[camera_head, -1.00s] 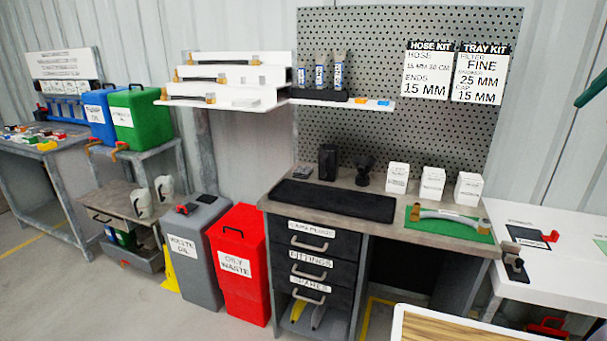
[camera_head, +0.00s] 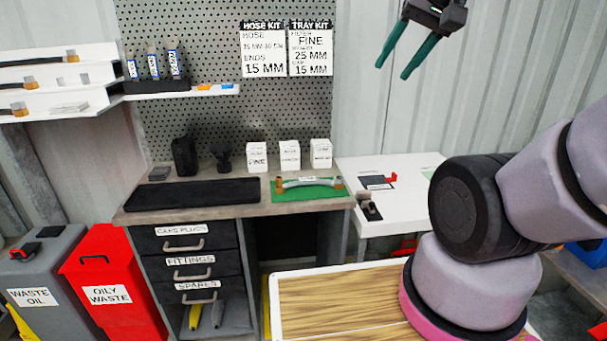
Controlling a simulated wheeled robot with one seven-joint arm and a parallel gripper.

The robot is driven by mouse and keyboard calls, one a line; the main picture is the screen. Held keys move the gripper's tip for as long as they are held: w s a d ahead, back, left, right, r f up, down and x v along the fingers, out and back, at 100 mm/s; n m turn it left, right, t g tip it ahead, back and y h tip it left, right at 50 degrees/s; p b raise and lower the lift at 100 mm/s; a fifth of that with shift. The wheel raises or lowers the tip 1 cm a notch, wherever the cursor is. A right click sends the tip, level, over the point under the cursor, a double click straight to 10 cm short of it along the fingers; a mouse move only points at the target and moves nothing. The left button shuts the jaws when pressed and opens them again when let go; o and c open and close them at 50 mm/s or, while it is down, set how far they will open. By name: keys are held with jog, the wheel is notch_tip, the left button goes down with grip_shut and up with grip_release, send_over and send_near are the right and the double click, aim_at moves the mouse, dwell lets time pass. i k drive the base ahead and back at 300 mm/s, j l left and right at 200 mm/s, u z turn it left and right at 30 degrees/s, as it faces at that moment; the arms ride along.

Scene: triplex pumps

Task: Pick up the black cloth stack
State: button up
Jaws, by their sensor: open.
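A small dark grey-black stack (camera_head: 159,173), which looks like the folded cloth stack, lies at the back left of the workbench top. It is behind the long black mat (camera_head: 192,194) and just left of a black upright box (camera_head: 185,157). It is small in the picture, so its layers are hard to make out. My gripper (camera_head: 393,71) is at the top right, high in front of the wall panel. Its two green fingers are apart with nothing between them, far from the stack.
Right of the stack stand a black funnel-like item (camera_head: 222,155) and white boxes (camera_head: 257,157). A curved hose lies on a green mat (camera_head: 272,184). A shelf (camera_head: 180,93) with tubes hangs above the bench. My arm fills the right side.

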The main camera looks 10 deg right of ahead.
aim_at(158, 173)
jog(key=i+j, duration=0.15)
jog(key=j, duration=0.5)
jog(key=i+j+z, duration=0.1)
jog(key=j, duration=0.5)
jog(key=i+j+z, duration=0.1)
jog(key=j, duration=0.55)
jog(key=i+j, duration=0.25)
jog(key=j, duration=0.4)
jog(key=i+j+z, duration=0.1)
jog(key=j, duration=0.55)
jog(key=i+j, duration=0.1)
jog(key=j, duration=0.55)
jog(key=z, duration=0.05)
